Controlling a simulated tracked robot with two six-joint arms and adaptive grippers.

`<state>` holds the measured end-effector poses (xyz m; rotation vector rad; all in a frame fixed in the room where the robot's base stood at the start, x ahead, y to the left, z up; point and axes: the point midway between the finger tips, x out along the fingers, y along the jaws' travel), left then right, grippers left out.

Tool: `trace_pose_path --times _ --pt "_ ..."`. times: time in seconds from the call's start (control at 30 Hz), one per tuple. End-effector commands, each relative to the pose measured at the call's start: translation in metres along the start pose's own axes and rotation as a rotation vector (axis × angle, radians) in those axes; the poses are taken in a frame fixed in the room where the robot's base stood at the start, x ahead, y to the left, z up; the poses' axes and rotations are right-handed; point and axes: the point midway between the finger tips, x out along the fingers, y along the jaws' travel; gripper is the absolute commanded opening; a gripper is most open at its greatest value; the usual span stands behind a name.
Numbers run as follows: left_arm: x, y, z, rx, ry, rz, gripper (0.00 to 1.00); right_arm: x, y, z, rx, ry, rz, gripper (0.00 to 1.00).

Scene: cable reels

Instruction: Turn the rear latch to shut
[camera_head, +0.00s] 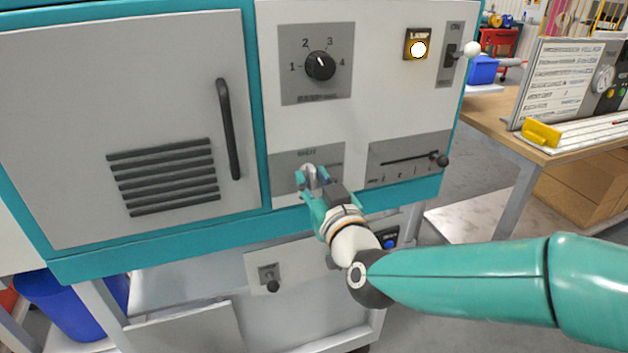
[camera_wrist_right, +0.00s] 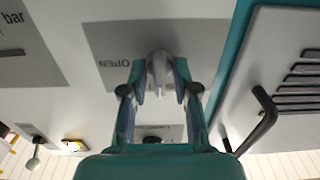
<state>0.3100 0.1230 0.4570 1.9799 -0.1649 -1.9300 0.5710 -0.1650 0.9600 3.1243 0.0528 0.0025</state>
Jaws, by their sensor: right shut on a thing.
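The latch (camera_wrist_right: 158,66) is a small grey lever on a grey label plate (camera_head: 284,160) low on the front of the teal and white cabinet. The plate reads SHUT at its top in the head view; OPEN shows upside down in the right wrist view. My right gripper (camera_head: 309,180) is at the plate, and its two fingers are closed on the latch lever. In the right wrist view the gripper (camera_wrist_right: 160,88) has the lever between its fingertips, upright in the picture. The fingers hide much of the latch in the head view. My left gripper is not in view.
To the right of the plate is a slider (camera_head: 440,160) on a scale. Above are a rotary dial (camera_head: 320,66), a lit lamp (camera_head: 418,49) and a toggle lever (camera_head: 472,49). A louvred door with a black handle (camera_head: 228,130) is on the left. A workbench (camera_head: 490,115) stands right.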

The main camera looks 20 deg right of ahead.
Motion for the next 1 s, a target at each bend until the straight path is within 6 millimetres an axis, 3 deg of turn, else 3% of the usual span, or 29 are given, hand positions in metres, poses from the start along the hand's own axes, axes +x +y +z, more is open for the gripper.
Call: trace_pose_path --times 0.2,0.23,0.27,0.67,1.0 --pt "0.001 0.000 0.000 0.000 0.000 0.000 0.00 -0.001 -0.001 0.007 0.000 -0.016 -0.004 0.00" --pt "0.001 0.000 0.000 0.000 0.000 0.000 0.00 -0.001 -0.001 0.007 0.000 -0.016 -0.004 0.33" --pt "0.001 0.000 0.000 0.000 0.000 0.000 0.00 -0.001 -0.001 0.007 0.000 -0.016 -0.004 0.38" --pt "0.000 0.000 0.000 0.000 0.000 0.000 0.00 -0.006 -0.001 0.002 0.001 -0.005 -0.002 0.38" --pt "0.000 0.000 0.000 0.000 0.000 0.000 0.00 -0.055 -0.001 0.003 0.002 -0.007 -0.004 0.38"
